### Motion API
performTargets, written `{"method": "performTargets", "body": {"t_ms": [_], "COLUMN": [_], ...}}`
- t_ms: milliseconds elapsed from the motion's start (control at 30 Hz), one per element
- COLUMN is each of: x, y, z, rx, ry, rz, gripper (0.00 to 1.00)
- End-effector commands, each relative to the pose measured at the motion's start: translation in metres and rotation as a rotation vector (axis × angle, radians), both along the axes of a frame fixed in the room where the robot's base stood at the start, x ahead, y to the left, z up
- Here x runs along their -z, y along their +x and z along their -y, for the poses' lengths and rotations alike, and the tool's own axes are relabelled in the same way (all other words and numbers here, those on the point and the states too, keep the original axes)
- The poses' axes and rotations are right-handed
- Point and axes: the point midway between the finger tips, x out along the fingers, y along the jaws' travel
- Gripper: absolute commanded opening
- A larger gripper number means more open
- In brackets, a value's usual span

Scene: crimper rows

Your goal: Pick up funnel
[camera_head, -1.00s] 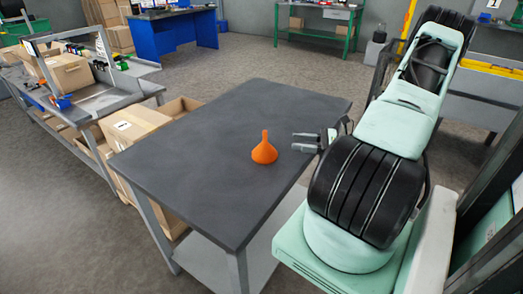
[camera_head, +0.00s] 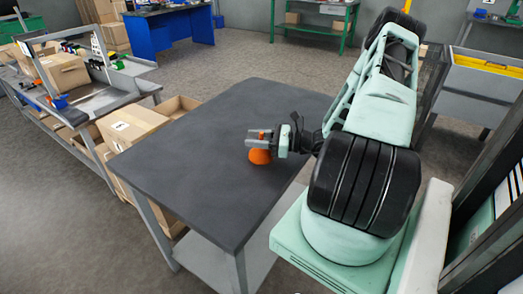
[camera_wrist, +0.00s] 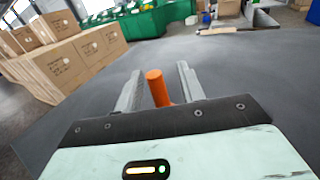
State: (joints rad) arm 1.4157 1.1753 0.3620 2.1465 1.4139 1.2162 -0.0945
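The orange funnel (camera_head: 260,157) stands on the dark grey table (camera_head: 190,150), wide end down and spout up. My gripper (camera_head: 262,138) is at the funnel's spout, above its cone, and hides part of it in the head view. In the wrist view the funnel's spout (camera_wrist: 156,86) stands between the two grey fingers of my gripper (camera_wrist: 160,85). Gaps show on both sides of the spout, so the fingers are open around it. The lower part of the cone is hidden by the gripper body in the wrist view.
The rest of the tabletop is bare. Cardboard boxes (camera_head: 130,128) stand beyond the table's left edge, by a workbench (camera_head: 100,100) with small items. A blue desk (camera_head: 170,38) and a green bench (camera_head: 315,25) are farther back.

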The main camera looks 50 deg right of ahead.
Motion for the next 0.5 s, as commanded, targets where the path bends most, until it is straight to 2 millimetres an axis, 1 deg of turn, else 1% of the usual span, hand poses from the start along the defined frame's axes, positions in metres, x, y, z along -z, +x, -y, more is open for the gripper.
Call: {"method": "performTargets", "body": {"t_ms": [200, 233, 267, 300, 333, 367, 500], "x": [0.0003, 0.0003, 0.0003, 0.0003, 0.0002, 0.0003, 0.0002], "y": [0.0009, 0.0009, 0.0009, 0.0008, 0.0008, 0.0008, 0.0007], "z": [-0.0003, -0.0003, -0.0003, -0.0002, -0.0002, -0.0002, -0.0002], "rx": [0.001, 0.0, 0.0, 0.0, 0.0, 0.0, 0.001], "ry": [0.0, 0.0, 0.0, 0.0, 0.0, 0.0, 0.0], "rz": [0.0, 0.0, 0.0, 0.0, 0.0, 0.0, 0.0], "gripper": [0.39, 0.33, 0.25, 0.14, 0.06, 0.0, 0.0]}}
